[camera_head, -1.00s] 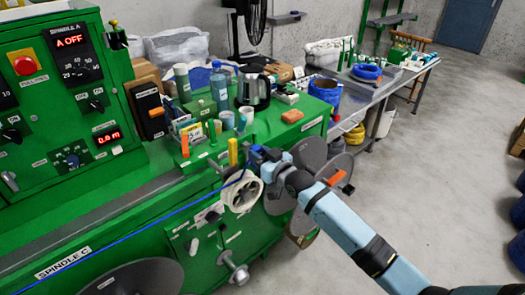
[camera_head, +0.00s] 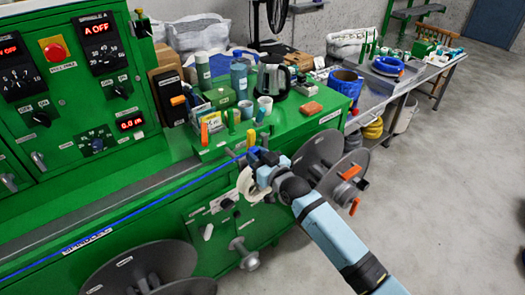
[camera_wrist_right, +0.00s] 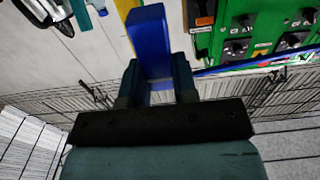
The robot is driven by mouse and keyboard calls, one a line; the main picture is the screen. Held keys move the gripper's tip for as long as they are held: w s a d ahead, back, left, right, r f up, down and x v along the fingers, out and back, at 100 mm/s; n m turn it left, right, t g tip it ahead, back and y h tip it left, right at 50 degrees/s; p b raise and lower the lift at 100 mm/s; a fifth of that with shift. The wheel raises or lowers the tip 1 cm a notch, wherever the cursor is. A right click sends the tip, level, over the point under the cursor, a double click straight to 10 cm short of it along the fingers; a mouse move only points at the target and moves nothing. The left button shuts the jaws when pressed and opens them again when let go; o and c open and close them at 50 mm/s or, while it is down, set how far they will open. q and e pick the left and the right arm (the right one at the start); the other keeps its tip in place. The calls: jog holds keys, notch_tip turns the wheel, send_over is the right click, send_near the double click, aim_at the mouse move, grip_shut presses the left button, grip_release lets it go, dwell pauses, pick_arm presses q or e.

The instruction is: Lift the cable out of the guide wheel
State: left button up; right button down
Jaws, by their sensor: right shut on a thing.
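The blue cable (camera_head: 150,200) runs taut from the lower left along the green machine's front up to my right gripper (camera_head: 259,158). The white guide wheel (camera_head: 245,184) is partly hidden behind the gripper. The cable meets the gripper near the wheel's top; I cannot tell whether it still touches the groove. In the right wrist view, my right gripper (camera_wrist_right: 156,85) is shut on a thick blue piece (camera_wrist_right: 150,42) at the cable; the thin cable (camera_wrist_right: 240,68) shows to the right. My left gripper is not in view.
A yellow post (camera_head: 251,138) stands close beside the gripper. Dark reels (camera_head: 325,150) are right of it, and another disc (camera_head: 135,268) is below. Cups, a kettle (camera_head: 273,80) and an orange block (camera_head: 311,108) crowd the machine top. The floor at right is open.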

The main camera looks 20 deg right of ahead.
jog(key=shift+s+a+p, duration=0.25)
jog(key=shift+a, duration=0.45)
jog(key=shift+s+a+p, duration=0.3)
jog(key=shift+a, duration=0.45)
jog(key=shift+s+a+p, duration=0.25)
jog(key=shift+a, duration=0.45)
jog(key=shift+s, duration=0.1)
jog(key=s+a+f+p, duration=0.1)
jog(key=s+p, duration=0.1)
jog(key=s, duration=0.4)
jog(key=shift+p, duration=0.4)
